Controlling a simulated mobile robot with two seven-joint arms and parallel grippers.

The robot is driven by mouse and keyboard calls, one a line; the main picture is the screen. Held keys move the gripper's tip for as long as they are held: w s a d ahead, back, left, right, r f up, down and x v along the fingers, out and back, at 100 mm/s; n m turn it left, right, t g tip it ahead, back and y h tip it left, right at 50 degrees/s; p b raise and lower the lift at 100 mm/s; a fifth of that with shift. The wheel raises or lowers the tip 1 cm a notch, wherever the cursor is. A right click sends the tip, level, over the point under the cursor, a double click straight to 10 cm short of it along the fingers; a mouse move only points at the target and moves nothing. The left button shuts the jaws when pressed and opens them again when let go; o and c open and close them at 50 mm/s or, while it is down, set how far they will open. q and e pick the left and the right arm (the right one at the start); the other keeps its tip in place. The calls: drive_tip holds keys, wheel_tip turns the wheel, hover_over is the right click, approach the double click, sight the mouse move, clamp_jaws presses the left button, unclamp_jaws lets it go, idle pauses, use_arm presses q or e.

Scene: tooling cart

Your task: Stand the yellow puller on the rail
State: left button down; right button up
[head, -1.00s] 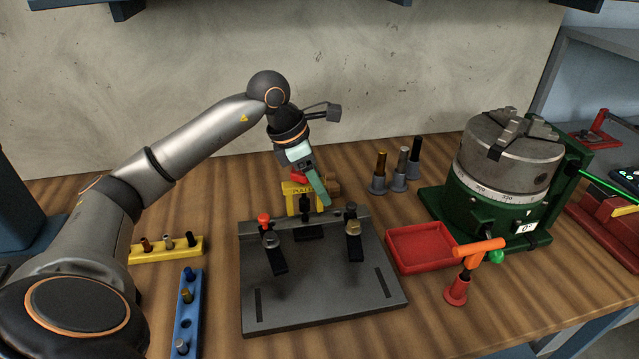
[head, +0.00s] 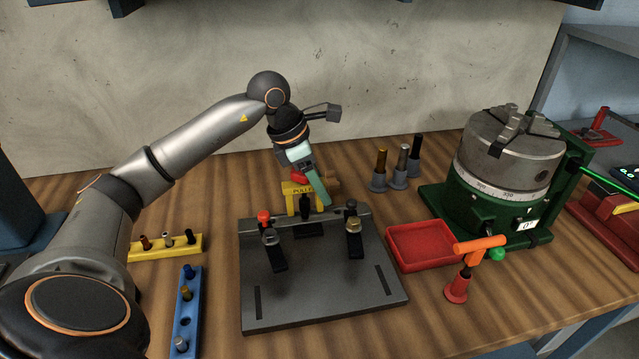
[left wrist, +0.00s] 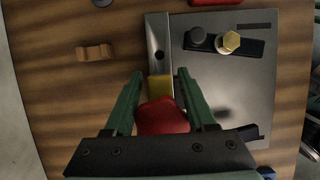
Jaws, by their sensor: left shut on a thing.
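The yellow puller (head: 298,190), a small lettered yellow block with a red top, is upright at the back edge of the dark fixture plate (head: 320,290). The raised rail (head: 335,219) runs along that edge. My left gripper (head: 318,186) reaches down over the puller and is shut on it. In the left wrist view the red top (left wrist: 162,117) sits between the green fingers (left wrist: 160,98), with the yellow body (left wrist: 160,87) over the line of the rail (left wrist: 157,42). I cannot tell whether the puller touches the rail. My right gripper is out of view.
Two clamps (head: 272,245) (head: 353,235) stand on the plate in front of the rail. A red tray (head: 422,246) and an orange-handled tool (head: 465,265) are to the right. The green-based chuck (head: 505,165) stands beyond. Yellow (head: 165,249) and blue (head: 185,320) peg racks are left.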

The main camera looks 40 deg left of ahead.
use_arm(q)
drive_tip(key=shift+f+b, duration=0.55)
drive_tip(key=shift+f, duration=0.15)
idle(1.3)
unclamp_jaws()
drive_tip(key=shift+f, duration=0.15)
idle(0.5)
drive_tip(key=shift+r+p, duration=2.6)
drive_tip(key=shift+r, duration=0.5)
drive_tip(key=shift+d, duration=0.1)
